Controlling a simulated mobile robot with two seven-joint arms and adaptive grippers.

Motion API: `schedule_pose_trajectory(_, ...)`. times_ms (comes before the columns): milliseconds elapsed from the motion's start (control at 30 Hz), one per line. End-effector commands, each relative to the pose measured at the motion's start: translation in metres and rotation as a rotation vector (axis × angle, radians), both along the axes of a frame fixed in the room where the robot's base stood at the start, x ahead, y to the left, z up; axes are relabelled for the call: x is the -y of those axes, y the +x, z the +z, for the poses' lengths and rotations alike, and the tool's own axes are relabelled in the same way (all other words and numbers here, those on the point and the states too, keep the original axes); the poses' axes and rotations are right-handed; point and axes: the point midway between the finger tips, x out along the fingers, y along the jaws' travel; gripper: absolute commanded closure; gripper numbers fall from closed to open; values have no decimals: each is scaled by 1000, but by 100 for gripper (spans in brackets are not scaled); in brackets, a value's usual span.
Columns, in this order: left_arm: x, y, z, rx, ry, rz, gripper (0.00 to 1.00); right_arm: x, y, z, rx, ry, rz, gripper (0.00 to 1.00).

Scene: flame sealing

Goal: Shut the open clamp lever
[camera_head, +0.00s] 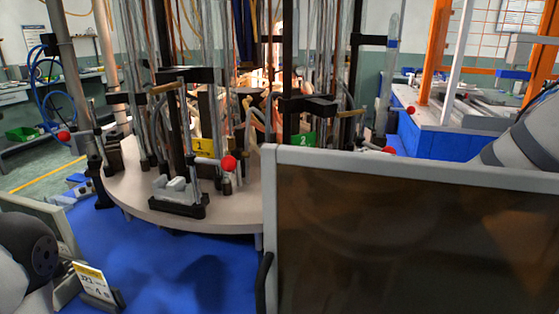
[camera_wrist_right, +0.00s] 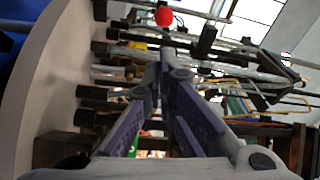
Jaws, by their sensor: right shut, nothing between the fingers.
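A clamp lever with a red ball knob (camera_head: 229,163) stands near the front of the round table, by the yellow "1" tag. Its pale arm runs roughly level to the left of the knob. I cannot tell which lever is the open one. In the right wrist view, my right gripper (camera_wrist_right: 166,62) is shut and empty, its fingertips together. A red knob (camera_wrist_right: 163,16) lies beyond the tips, apart from them. My left gripper is not in view.
The round table (camera_head: 135,192) carries many glass tubes and black clamps. A large dark framed panel (camera_head: 420,240) blocks the lower right. A yellow-headed sign (camera_head: 92,282) stands at lower left.

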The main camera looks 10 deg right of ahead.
Motion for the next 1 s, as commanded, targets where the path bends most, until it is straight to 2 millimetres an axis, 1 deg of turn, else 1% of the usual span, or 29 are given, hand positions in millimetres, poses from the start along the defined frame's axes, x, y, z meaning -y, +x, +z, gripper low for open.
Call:
schedule_pose_trajectory(33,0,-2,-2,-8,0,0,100,-9,5,-3,-3,-2,4,100)
schedule_pose_trajectory(200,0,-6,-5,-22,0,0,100,-40,23,-1,-4,-3,2,100)
schedule_pose_trajectory(300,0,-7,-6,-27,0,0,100,-54,32,1,-3,-1,2,100)
schedule_pose_trajectory(400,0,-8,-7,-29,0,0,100,-63,37,3,-2,-1,1,100)
schedule_pose_trajectory(533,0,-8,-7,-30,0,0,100,-69,40,4,-2,0,-1,100)
schedule_pose_trajectory(867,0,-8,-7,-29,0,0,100,-70,40,5,-1,1,0,100)
schedule_pose_trajectory(1000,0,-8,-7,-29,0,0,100,-75,40,4,-1,1,11,100)
